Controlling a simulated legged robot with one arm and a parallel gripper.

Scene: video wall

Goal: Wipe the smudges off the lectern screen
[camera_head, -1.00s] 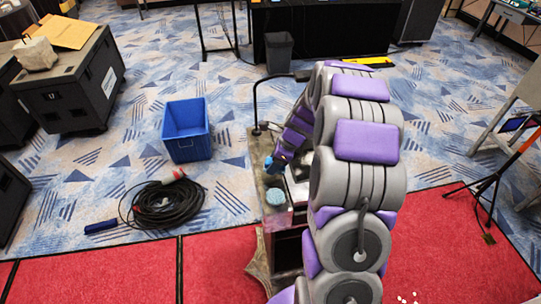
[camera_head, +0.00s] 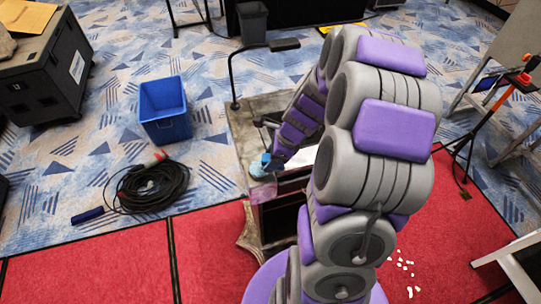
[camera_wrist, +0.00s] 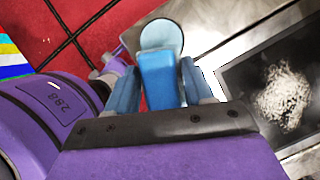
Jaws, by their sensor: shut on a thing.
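My gripper (camera_wrist: 155,85) is shut on a bright blue block (camera_wrist: 160,78) in the wrist view. A pale blue round pad (camera_wrist: 161,36) lies just beyond the block; I cannot tell whether they are joined. In the head view the pad (camera_head: 259,167) is at the near left corner of the lectern (camera_head: 258,108), right beside my gripper (camera_head: 270,163). The dark lectern screen (camera_wrist: 245,85) is at the right in the wrist view, with a whitish scribbled smudge (camera_wrist: 285,97). My arm hides much of the lectern top in the head view.
A thin gooseneck lamp (camera_head: 232,75) rises from the lectern's far edge. A blue bin (camera_head: 165,110) and a coiled black cable (camera_head: 150,187) are on the floor to the left. A tripod stand (camera_head: 480,130) is at the right. Red carpet (camera_head: 100,255) lies in front.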

